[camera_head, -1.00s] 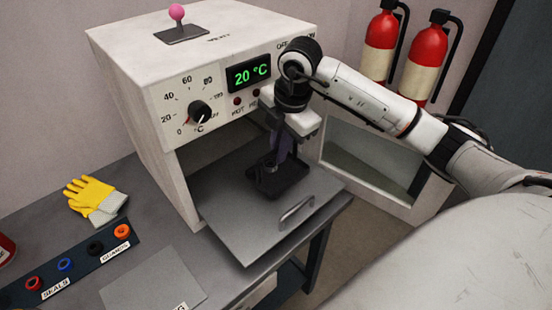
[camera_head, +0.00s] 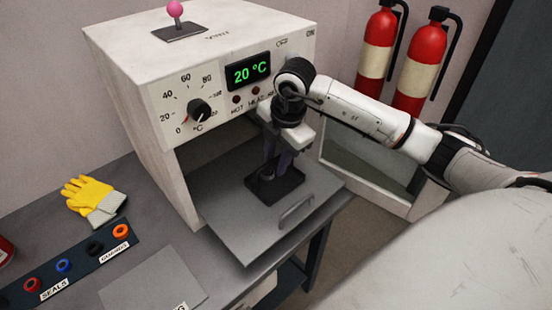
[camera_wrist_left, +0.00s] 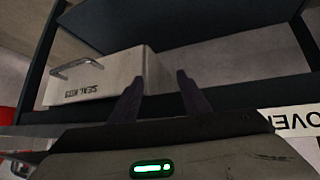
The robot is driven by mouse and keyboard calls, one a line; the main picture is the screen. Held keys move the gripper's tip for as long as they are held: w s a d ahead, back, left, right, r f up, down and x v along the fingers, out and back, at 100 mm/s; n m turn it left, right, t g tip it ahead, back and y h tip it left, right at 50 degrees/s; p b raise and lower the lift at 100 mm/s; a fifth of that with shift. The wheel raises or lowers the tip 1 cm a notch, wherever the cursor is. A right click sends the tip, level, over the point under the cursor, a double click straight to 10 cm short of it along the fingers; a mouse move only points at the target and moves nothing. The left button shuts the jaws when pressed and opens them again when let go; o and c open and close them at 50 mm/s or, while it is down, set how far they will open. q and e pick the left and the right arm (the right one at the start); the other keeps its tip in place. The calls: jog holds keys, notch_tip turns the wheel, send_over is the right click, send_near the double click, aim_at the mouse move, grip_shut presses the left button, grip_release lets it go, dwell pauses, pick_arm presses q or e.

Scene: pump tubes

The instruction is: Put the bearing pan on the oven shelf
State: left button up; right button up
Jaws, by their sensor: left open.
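The dark bearing pan (camera_head: 287,189) is over the pulled-out oven shelf (camera_head: 236,212) and looks flat on it, in front of the oven opening. A dark ring, likely the bearing (camera_head: 267,174), shows in the pan. My right gripper (camera_head: 274,165) points down at the pan with its fingers just above or at it. Its fingertips are small and partly hidden, so I cannot tell whether they grip the pan. My left gripper (camera_wrist_left: 160,96) is open and empty in the left wrist view and is not in the head view.
The oven (camera_head: 150,70) shows 20 °C, and its door (camera_head: 365,160) is swung open to the right. A yellow glove (camera_head: 92,198) and a seal rack (camera_head: 75,268) lie on the bench at left. A seal kits drawer (camera_wrist_left: 105,80) shows in the left wrist view.

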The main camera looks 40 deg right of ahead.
jog(key=shift+r, duration=0.1)
jog(key=b+v, duration=0.1)
jog(key=v, duration=1.1)
jog(key=shift+r, duration=0.1)
dwell(0.8)
